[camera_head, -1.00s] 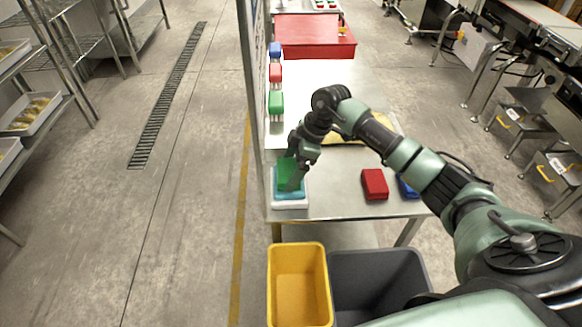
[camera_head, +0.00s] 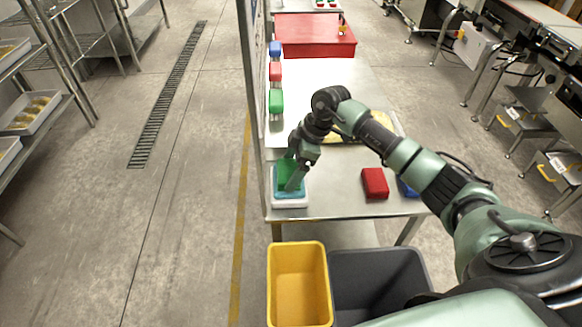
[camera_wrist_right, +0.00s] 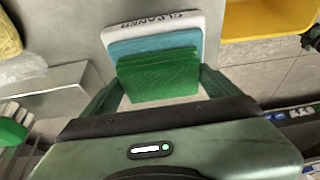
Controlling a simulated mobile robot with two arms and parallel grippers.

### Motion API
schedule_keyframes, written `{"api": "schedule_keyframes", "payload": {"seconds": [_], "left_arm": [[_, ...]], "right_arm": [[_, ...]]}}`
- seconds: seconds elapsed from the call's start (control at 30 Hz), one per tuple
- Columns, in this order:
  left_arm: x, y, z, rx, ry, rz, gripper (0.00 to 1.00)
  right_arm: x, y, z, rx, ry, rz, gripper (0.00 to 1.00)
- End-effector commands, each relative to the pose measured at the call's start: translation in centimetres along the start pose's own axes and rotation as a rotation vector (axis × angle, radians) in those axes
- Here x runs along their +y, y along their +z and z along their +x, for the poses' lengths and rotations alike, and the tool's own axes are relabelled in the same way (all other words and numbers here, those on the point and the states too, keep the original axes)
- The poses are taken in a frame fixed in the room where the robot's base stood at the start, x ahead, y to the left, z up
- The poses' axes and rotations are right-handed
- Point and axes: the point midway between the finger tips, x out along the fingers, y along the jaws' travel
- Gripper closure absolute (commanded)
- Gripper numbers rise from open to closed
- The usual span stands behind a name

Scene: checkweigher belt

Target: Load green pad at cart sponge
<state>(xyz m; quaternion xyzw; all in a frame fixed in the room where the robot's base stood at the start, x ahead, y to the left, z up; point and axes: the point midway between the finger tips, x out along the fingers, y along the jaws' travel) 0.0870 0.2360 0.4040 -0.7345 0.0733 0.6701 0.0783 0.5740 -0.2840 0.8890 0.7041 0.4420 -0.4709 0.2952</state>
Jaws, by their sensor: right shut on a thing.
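My right gripper (camera_head: 291,182) is shut on the green pad (camera_head: 285,169) at the front left corner of the steel table. In the right wrist view the green pad (camera_wrist_right: 158,75) sits between the two fingers. Beneath it is a light blue slab (camera_wrist_right: 155,44), and under that a white block (camera_wrist_right: 182,22) with dark lettering along its edge. In the head view the white block (camera_head: 290,203) rests on the table. I cannot tell whether the pad touches the blue slab. My left gripper is not in view.
A red pad (camera_head: 374,183) and a partly hidden blue pad (camera_head: 405,187) lie to the right. Brushes, including a green one (camera_head: 276,102), line the left edge. Yellow (camera_head: 299,255) and grey (camera_head: 375,262) bins stand in front.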

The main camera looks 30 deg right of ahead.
Motion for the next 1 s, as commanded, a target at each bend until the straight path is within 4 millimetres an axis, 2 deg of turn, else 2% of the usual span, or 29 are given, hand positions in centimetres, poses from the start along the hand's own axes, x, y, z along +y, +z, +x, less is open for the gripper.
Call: {"api": "schedule_keyframes", "payload": {"seconds": [1.0], "left_arm": [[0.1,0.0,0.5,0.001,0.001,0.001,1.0]], "right_arm": [[0.0,0.5,1.2,-0.001,-0.001,0.0,0.42]]}}
